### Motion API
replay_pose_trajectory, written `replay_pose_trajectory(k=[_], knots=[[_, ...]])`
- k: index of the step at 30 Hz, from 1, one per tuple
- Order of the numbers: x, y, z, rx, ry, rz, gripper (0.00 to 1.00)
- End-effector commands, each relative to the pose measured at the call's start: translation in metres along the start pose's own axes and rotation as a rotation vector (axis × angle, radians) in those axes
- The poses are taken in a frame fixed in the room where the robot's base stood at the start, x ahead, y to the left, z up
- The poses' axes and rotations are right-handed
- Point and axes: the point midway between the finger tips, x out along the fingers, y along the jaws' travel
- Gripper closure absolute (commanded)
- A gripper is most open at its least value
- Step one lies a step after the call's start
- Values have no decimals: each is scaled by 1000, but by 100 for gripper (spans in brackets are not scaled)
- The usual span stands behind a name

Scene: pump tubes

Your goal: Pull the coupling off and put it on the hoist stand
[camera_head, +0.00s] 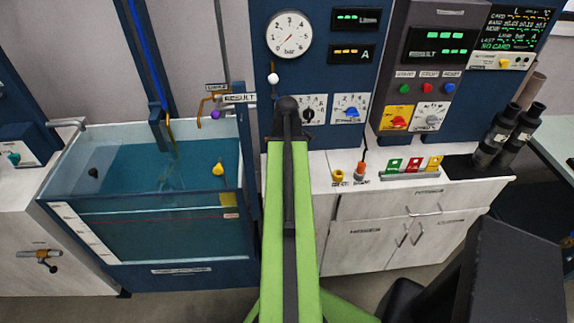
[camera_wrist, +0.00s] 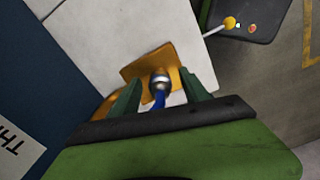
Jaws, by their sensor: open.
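In the wrist view, a shiny metal fitting (camera_wrist: 160,80) on a blue hose (camera_wrist: 160,99) lies between the jaws; it looks like the coupling. My gripper (camera_wrist: 160,76) is open, with a green finger on each side of the fitting and small gaps to it. An orange-brown plate (camera_wrist: 140,70) on a white surface is behind the fitting. I cannot tell whether this plate belongs to the hoist stand. In the head view my green arm reaches up the middle, and its gripper and the coupling cannot be made out there.
A water tank (camera_head: 215,262) with a blue upright (camera_head: 141,50) stands at left. The white cabinet (camera_head: 365,247) at right carries an orange-and-grey fitting (camera_head: 360,172) and dark cylinders (camera_head: 495,140). The wrist view shows a dark tray (camera_wrist: 262,30) holding a yellow ball (camera_wrist: 230,22).

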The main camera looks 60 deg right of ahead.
Motion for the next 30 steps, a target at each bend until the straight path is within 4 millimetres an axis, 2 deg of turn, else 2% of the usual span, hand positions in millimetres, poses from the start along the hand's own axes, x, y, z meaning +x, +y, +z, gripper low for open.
replay_pose_trajectory(k=[7,19,23,24,29,30], knots=[[0,0,0,1,0,0,46],[0,0,1,1,0,0,99],[0,0,1,2,0,0,100],[0,0,1,2,0,0,77],[0,0,1,3,0,0,98],[0,0,2,3,0,0,100]])
